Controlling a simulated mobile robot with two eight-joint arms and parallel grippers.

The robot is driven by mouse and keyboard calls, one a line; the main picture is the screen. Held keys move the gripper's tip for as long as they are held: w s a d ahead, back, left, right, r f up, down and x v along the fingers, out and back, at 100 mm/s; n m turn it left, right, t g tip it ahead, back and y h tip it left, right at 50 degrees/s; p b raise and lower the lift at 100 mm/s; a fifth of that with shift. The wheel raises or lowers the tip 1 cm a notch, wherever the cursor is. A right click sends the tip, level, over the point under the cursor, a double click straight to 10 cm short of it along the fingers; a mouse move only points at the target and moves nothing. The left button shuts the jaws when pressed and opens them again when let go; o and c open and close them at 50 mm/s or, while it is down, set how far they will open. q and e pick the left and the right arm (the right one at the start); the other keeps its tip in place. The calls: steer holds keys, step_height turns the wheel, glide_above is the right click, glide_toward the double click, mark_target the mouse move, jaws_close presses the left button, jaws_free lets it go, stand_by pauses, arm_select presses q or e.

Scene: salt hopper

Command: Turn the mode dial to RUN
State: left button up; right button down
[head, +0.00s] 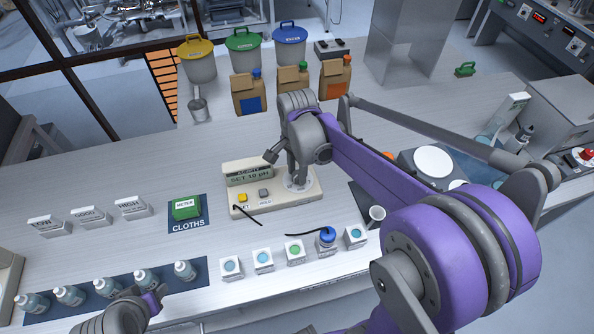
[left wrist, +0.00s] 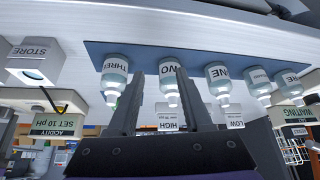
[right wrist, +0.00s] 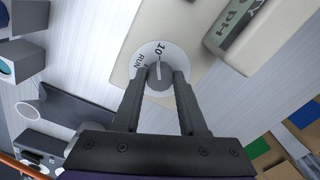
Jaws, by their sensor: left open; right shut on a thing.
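The cream acidity meter (head: 277,203) lies on the bench in the head view, its display (head: 249,177) reading SET 10 pH. Its mode dial (head: 297,183) is at the right end, mostly hidden by my right gripper (head: 297,175). In the right wrist view, my right gripper (right wrist: 160,78) is shut on the grey knob of the dial (right wrist: 158,84). The white dial face shows RUN and 10 beside the knob; its pointer appears to be near 10. My left gripper (head: 152,297) is at the lower left, open and empty, near the row of bottles (left wrist: 170,85).
Brown jugs (head: 249,94) stand behind.

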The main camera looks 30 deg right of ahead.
arm_select(q)
steer(key=shift+s+f+b, duration=0.2)
steer(key=shift+f+b, duration=0.1)
steer(key=shift+f, duration=0.2)
steer(key=shift+s+f+b, duration=0.2)
steer(key=shift+f+b, duration=0.05)
steer(key=shift+f, duration=0.2)
arm_select(e)
steer(key=n, duration=0.5)
arm_select(q)
steer(key=shift+s+f+b, duration=0.25)
steer(key=shift+f+b, duration=0.15)
steer(key=shift+f, duration=0.15)
arm_select(e)
steer(key=n, duration=0.5)
steer(key=shift+s+d+n, duration=0.1)
steer(key=shift+n, duration=0.2)
steer(key=shift+c, duration=2.2)
jaws_free()
arm_select(q)
steer(key=shift+w+r+p, duration=0.2)
steer(key=shift+r+p, duration=0.1)
steer(key=shift+r, duration=0.15)
arm_select(e)
step_height(320, 180, up, 11)
arm_select(q)
steer(key=shift+s, duration=0.1)
arm_select(e)
steer(key=shift+f, duration=0.15)
